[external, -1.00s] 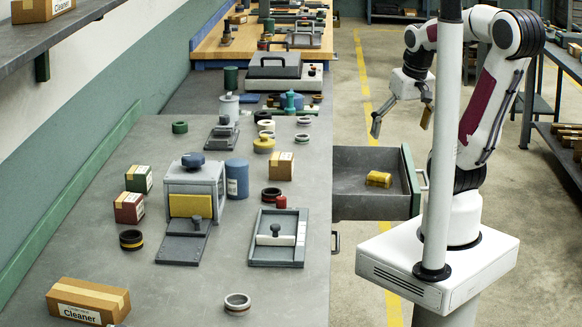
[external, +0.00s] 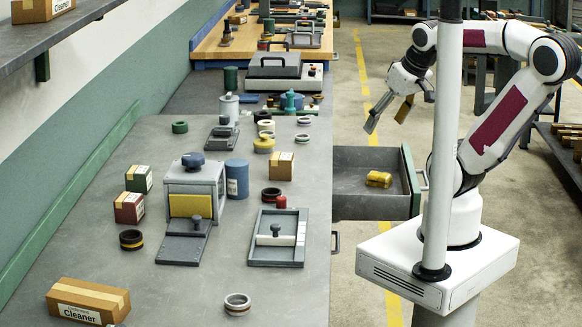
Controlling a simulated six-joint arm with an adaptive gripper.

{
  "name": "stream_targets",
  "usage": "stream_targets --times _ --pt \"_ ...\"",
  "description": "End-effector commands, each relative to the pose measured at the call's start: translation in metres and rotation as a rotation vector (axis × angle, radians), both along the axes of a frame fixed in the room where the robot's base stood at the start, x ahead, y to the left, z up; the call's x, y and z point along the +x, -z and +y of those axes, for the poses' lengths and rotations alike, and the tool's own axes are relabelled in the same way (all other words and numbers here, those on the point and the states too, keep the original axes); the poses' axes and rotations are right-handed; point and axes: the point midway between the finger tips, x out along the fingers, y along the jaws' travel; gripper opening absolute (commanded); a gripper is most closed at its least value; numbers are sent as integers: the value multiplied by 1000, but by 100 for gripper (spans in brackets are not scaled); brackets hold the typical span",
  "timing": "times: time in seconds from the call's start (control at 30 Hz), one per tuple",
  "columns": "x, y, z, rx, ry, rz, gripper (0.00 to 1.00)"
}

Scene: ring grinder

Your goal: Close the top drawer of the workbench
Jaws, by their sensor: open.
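The top drawer (external: 365,207) of the workbench (external: 190,281) is pulled out from its right side. It has a grey body and a green front panel (external: 410,182) with a light handle (external: 424,182) on the outer side. A yellow item (external: 378,179) lies inside it. My gripper (external: 388,118) hangs in the air above and behind the drawer in the picture. Its fingers are apart and point down, with nothing between them. It does not appear to touch the drawer.
A second handle (external: 336,242) shows on the bench side below the open drawer. The bench top holds a grey box with a yellow panel (external: 190,206), a blue canister (external: 237,179), several rings and small boxes. A white pole (external: 444,130) stands in front of my arm.

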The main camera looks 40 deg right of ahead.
Motion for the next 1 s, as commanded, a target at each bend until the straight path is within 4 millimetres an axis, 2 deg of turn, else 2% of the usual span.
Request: stream_targets --times 0.03,0.2,0.27,0.43,0.57,1.0 --pt "0 0 0 0 0 0 56" --pt "0 0 0 0 2 0 12" --pt "0 0 -2 0 7 0 0" --pt "1 5 -10 1 46 21 0" --pt "3 16 -22 4 98 73 0" --pt "26 42 -72 50 300 232 0"
